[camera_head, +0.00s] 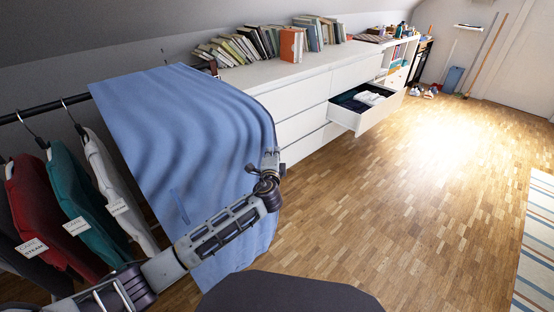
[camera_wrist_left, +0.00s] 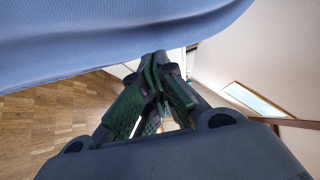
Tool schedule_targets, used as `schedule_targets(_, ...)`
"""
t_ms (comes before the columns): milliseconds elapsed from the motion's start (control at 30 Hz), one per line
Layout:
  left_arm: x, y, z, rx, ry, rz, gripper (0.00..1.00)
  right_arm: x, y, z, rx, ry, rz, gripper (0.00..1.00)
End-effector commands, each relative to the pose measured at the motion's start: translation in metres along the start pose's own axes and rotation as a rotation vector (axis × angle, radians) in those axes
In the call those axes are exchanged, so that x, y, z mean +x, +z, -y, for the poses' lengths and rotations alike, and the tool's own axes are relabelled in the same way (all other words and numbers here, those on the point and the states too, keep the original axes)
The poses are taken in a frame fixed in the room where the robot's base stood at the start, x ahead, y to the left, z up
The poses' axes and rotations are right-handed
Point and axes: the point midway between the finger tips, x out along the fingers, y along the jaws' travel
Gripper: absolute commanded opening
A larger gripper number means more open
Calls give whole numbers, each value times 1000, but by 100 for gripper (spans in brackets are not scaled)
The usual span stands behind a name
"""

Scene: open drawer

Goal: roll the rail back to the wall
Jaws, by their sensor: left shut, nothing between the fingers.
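The clothes rail's black bar (camera_head: 45,108) runs in from the left edge. Hangers with dark, red, green and white garments hang from it, with tags on them. A large blue cloth (camera_head: 175,110) drapes over the rail's right part and hides that end, its legs and any wheels. My left arm reaches across in front of the cloth. My left gripper (camera_head: 270,160) is at the cloth's right edge; I cannot tell whether it touches. In the left wrist view my left gripper (camera_wrist_left: 158,75) has its fingers together and empty, below the cloth (camera_wrist_left: 90,40). My right gripper is not in view.
A white dresser (camera_head: 310,90) stands along the wall behind the cloth, books on top. One drawer (camera_head: 365,112) is pulled out, with folded clothes inside. The wooden floor (camera_head: 400,200) is wide and clear on the right, with a striped rug (camera_head: 535,250) at the right edge.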

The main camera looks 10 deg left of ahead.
Motion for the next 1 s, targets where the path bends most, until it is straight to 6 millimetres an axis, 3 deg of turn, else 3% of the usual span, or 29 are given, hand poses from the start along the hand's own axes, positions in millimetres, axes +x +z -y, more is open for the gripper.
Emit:
schedule_targets(667,12,12,0,0,0,2,0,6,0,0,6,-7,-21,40)
schedule_targets(1000,51,52,9,2,-3,7,0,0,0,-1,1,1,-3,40)
